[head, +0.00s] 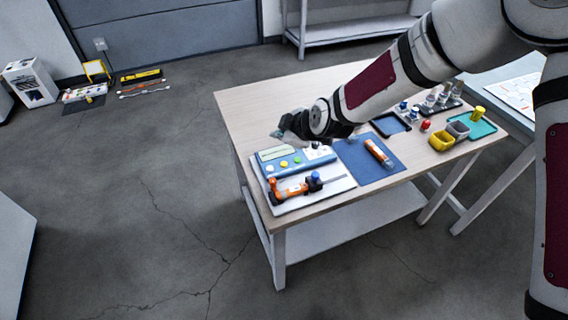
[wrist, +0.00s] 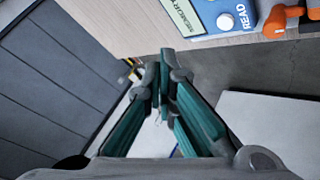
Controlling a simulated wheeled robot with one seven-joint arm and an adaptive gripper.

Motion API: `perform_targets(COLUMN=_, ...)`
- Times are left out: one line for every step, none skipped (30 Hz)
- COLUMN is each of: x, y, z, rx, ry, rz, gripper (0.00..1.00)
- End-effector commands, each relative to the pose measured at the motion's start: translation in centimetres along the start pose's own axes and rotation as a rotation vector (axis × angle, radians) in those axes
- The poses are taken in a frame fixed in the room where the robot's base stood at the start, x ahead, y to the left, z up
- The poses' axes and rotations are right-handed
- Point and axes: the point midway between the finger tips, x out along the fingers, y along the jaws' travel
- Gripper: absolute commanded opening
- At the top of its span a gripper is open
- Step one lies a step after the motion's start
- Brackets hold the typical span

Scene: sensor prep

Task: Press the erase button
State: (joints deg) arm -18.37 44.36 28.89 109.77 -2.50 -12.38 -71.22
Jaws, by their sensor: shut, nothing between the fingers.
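A blue device (head: 313,168) with a pale display (head: 273,153) sits on the white board near the table's left end. In the wrist view, part of the device (wrist: 205,12) shows at the top, with a white button (wrist: 225,21) beside the word READ. No erase label is legible. My gripper (head: 279,134) is shut and empty, beyond the device's far edge. Its teal fingers meet in the wrist view (wrist: 165,55), clear of the device.
An orange and black tool (head: 290,191) lies in front of the device; its orange part shows in the wrist view (wrist: 278,20). A blue mat (head: 352,160) with an orange cylinder (head: 378,152) lies to the right. Yellow and grey bins (head: 441,141) stand farther right.

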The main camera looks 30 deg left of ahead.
Motion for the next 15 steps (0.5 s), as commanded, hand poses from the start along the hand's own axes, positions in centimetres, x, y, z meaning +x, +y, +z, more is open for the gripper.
perform_targets(x=0.5, y=-0.4, z=0.4, rx=0.002, ry=-0.001, rz=-0.002, gripper=0.00)
perform_targets(x=0.8, y=-0.6, z=0.6, rx=0.002, ry=-0.001, rz=-0.003, gripper=0.00)
perform_targets(x=1.1, y=-0.8, z=0.8, rx=0.001, ry=-0.001, rz=-0.003, gripper=0.00)
perform_targets(x=1.4, y=-1.0, z=1.1, rx=0.001, ry=-0.001, rz=-0.003, gripper=0.00)
perform_targets(x=1.7, y=-1.2, z=1.3, rx=0.001, ry=-0.001, rz=-0.003, gripper=0.00)
perform_targets(x=2.1, y=-1.5, z=1.6, rx=0.003, ry=-0.001, rz=-0.003, gripper=0.00)
perform_targets(x=2.4, y=-1.8, z=1.8, rx=0.002, ry=-0.001, rz=-0.003, gripper=0.00)
perform_targets(x=2.7, y=-2.0, z=2.0, rx=0.002, ry=-0.001, rz=-0.004, gripper=0.00)
perform_targets(x=3.0, y=-2.2, z=2.3, rx=0.001, ry=-0.001, rz=-0.004, gripper=0.00)
perform_targets(x=3.3, y=-2.4, z=2.5, rx=0.002, ry=-0.001, rz=-0.003, gripper=0.00)
perform_targets(x=3.5, y=-2.6, z=2.7, rx=0.002, ry=-0.001, rz=-0.003, gripper=0.00)
perform_targets(x=3.9, y=-2.9, z=2.9, rx=0.002, ry=-0.002, rz=-0.004, gripper=0.00)
perform_targets(x=4.2, y=-3.0, z=3.1, rx=0.000, ry=-0.001, rz=-0.003, gripper=0.00)
perform_targets(x=4.4, y=-3.2, z=3.2, rx=-0.001, ry=-0.001, rz=-0.003, gripper=0.00)
perform_targets(x=4.7, y=-3.4, z=3.5, rx=-0.001, ry=-0.001, rz=-0.002, gripper=0.00)
